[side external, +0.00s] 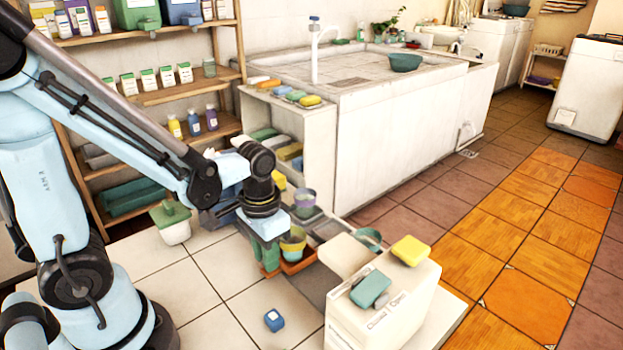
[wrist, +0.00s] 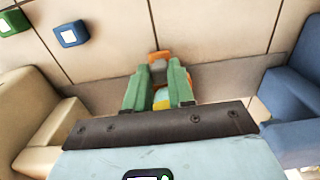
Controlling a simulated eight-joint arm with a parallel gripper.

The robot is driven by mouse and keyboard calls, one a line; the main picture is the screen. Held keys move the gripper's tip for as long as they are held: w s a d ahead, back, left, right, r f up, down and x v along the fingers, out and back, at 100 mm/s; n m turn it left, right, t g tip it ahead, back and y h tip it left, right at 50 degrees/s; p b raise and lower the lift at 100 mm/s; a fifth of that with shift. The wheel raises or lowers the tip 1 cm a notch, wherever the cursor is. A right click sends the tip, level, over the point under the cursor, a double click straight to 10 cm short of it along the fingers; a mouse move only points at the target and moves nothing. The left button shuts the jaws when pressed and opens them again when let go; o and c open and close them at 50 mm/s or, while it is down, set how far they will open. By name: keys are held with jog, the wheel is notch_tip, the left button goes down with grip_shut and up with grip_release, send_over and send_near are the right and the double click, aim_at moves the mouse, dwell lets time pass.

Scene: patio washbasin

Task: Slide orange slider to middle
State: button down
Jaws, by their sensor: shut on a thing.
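My gripper (side external: 267,262) points down near the floor, beside a low shelf with pots. In the wrist view its two green fingers (wrist: 158,72) are close together around a small grey and orange piece, the orange slider (wrist: 159,56). In the side view a bit of orange (side external: 268,271) shows at the fingertips. The fingers hide most of the slider and I cannot see its track or where its middle lies. A yellow and teal piece (wrist: 161,99) shows between the fingers, nearer the wrist.
A yellow-green pot (side external: 292,241) stands on an orange tray (side external: 300,264) right of my gripper. A white box (side external: 385,312) bears a teal block (side external: 371,288) and a yellow sponge (side external: 411,250). A small blue block (side external: 274,320) lies on the tiles. A lidded white pot (side external: 174,231) stands left.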

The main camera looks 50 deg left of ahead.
jog(key=c, duration=1)
grip_release()
jog(key=shift+o, duration=0.2)
notch_tip(320, 180, up, 12)
jog(key=t, duration=0.2)
jog(key=w+t, duration=0.1)
jog(key=t, duration=0.1)
jog(key=w+f+t, duration=0.1)
jog(key=t, duration=0.2)
jog(key=shift+f, duration=0.1)
